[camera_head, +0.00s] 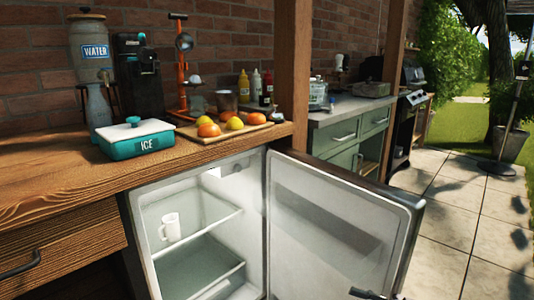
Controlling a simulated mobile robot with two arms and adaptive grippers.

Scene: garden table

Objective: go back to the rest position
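A small dark piece, apparently the tip of my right gripper (366,294), shows at the bottom edge, in front of the lower part of the open fridge door (335,220). Most of it is cut off by the frame, so I cannot tell whether it is open or shut, or whether it touches the door. My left gripper is not in view. The fridge (205,260) under the counter stands open, its door swung out to the right. A white mug (170,228) stands upright on the upper shelf inside.
The wooden counter (60,185) holds a teal ice box (134,140), a water dispenser (90,50), a black coffee machine (137,70), an orange juicer press (181,60) and a board (225,131) with fruit. Open paving (460,220) lies to the right of the door.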

